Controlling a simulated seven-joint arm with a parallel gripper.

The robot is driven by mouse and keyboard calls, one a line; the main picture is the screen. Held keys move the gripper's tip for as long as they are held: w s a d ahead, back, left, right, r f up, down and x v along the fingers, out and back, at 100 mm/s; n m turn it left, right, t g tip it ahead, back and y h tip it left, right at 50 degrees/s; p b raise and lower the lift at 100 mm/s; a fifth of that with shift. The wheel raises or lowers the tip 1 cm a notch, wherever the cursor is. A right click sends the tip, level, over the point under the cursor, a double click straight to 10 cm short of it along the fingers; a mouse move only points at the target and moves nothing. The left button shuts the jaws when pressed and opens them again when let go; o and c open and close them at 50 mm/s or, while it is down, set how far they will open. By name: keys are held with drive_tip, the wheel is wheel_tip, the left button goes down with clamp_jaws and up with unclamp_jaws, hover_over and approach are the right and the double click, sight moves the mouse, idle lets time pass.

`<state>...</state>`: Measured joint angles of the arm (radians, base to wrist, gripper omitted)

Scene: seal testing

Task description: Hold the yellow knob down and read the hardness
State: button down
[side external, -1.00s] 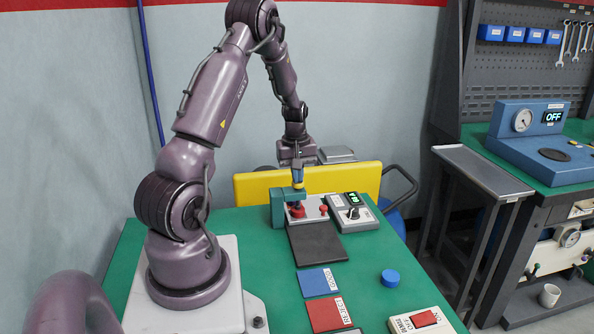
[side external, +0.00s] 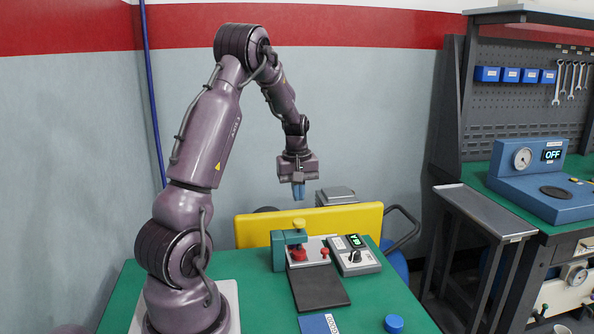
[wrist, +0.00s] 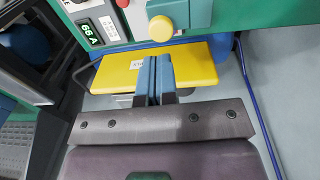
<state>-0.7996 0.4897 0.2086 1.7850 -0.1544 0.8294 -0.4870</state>
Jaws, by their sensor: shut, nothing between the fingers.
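The yellow knob (side external: 299,223) sits on top of the teal tester (side external: 283,248) at the back of the green bench. It also shows in the wrist view (wrist: 161,28), beyond my fingertips. My gripper (side external: 298,196) hangs above the knob, clear of it, with its blue fingers together and empty; the fingers also show in the wrist view (wrist: 154,62). The small readout box (side external: 354,256) stands right of the tester. Its lit green display (wrist: 90,34) appears to read 66 A in the wrist view.
A red knob (side external: 299,253) is below the tester head, on a light plate with a smaller red knob. A dark pad (side external: 319,288) lies in front. A blue round piece (side external: 394,324) lies at the front right. Free air surrounds my gripper.

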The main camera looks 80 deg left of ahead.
wheel_tip(320, 180, up, 7)
drive_tip(key=shift+s+f, duration=0.15)
idle(0.5)
drive_tip(key=s+d+r+m+t, duration=0.1)
drive_tip(key=d+r+m, duration=0.1)
drive_tip(key=d+m, duration=0.4)
drive_tip(key=s+d+r+m+t, duration=0.1)
drive_tip(key=d+m, duration=0.5)
drive_tip(key=d, duration=1.1)
drive_tip(key=s+d+r+m+t, duration=0.2)
drive_tip(key=d+r+m, duration=0.3)
drive_tip(key=d, duration=0.6)
drive_tip(key=shift+d+r+m+t, duration=0.15)
drive_tip(key=shift+d+m+t, duration=0.1)
drive_tip(key=shift+m+t, duration=0.3)
drive_tip(key=shift+s, duration=0.1)
